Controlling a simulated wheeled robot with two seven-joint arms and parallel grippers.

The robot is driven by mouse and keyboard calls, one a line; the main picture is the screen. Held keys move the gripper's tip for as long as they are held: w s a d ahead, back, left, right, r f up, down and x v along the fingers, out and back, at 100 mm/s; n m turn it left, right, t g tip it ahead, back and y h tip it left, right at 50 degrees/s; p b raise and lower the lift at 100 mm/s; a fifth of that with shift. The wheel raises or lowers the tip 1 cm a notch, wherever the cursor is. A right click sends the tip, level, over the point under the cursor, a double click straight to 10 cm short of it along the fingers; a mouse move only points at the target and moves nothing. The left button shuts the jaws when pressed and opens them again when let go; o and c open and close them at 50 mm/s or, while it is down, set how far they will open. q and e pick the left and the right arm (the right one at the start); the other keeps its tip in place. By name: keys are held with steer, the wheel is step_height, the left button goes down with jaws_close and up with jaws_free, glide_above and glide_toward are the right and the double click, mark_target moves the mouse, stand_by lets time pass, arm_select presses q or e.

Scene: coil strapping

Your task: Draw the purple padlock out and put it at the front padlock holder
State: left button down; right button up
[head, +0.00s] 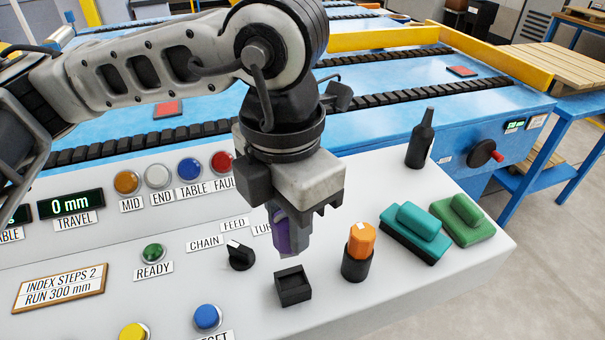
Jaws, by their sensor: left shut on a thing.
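The purple padlock (298,231) is held upright between the fingers of my left gripper (289,228), which is shut on it and points down over the console. The gripper's fingers hide part of the padlock. A small black square open-topped holder (293,290) stands on the console just below and in front of the padlock. The padlock's lower end looks a little above the holder's rim, apart from it. No label marks this holder as the front one. My right gripper is not in view.
Right of the holder, an orange-topped piece (361,240) sits in a round black cup (356,267). Teal (414,233) and green (466,220) brush-like blocks and a dark bottle (420,140) stand farther right. A selector knob (240,256) and several buttons lie left.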

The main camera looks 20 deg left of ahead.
arm_select(q)
steer(key=shift+w+d+r+n, duration=0.1)
steer(key=shift+w+r+n, duration=0.1)
steer(key=shift+n, duration=0.2)
steer(key=shift+s, duration=0.2)
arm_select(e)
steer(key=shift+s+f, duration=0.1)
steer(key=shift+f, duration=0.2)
arm_select(q)
steer(key=shift+w+f+b, duration=0.1)
steer(key=shift+f+b, duration=0.15)
steer(key=shift+b, duration=0.35)
step_height(320, 180, down, 3)
steer(key=b, duration=0.2)
steer(key=shift+r+b, duration=0.2)
steer(key=shift+b, duration=0.1)
steer(key=shift+f+b, duration=0.75)
steer(key=shift+b, duration=0.05)
steer(key=shift+f+b, duration=0.65)
steer(key=shift+b, duration=0.05)
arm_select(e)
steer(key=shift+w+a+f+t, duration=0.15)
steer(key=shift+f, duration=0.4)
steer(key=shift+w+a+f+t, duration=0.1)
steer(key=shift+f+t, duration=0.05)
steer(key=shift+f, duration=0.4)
arm_select(q)
steer(key=shift+b, duration=0.6)
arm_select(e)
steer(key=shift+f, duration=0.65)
